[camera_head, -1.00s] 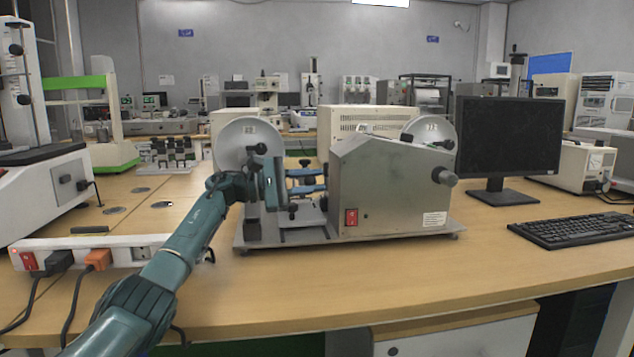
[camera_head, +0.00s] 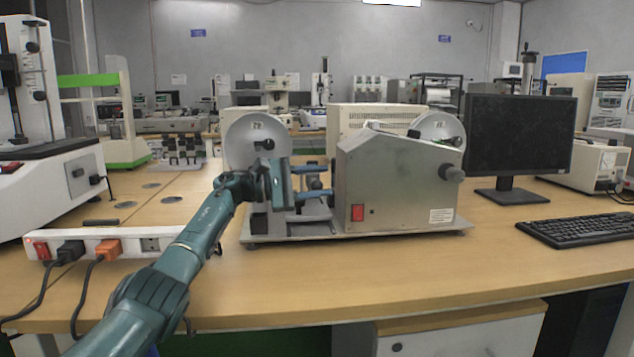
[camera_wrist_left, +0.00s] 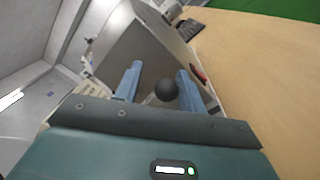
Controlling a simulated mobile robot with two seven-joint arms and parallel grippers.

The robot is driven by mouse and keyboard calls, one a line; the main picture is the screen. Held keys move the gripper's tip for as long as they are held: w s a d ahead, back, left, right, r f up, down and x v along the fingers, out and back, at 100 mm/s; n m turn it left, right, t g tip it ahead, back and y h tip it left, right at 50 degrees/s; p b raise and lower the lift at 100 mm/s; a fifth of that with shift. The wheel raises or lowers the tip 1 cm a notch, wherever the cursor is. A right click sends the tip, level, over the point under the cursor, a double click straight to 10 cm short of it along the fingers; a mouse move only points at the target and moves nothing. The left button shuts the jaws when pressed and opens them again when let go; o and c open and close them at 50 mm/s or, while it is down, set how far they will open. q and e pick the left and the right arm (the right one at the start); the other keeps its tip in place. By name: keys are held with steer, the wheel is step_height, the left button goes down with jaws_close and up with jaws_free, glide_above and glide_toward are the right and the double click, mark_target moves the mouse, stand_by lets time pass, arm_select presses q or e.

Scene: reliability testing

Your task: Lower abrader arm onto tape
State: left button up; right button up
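The abrader is a grey metal machine (camera_head: 395,185) on a flat base plate, with a round disc (camera_head: 245,143) at its left and another disc (camera_head: 437,126) at its right. My left gripper (camera_head: 325,182) is open in front of the left disc, its blue fingers pointing right toward the grey housing. In the left wrist view, a round black knob (camera_wrist_left: 166,90) shows between the two blue fingers, with a visible gap on each side. The abrader arm is mostly hidden behind my gripper, and I cannot make out the tape. My right gripper is not in view.
A white power strip (camera_head: 110,243) with plugs and cables lies left of the machine. A monitor (camera_head: 515,140) and a black keyboard (camera_head: 575,230) stand to the right. The wooden table (camera_head: 370,265) is clear in front of the machine.

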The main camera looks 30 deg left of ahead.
arm_select(q)
steer(key=p+v, duration=0.1)
steer(key=v, duration=1.2)
steer(key=shift+s+f, duration=0.1)
steer(key=shift+d, duration=0.1)
stand_by(0.3)
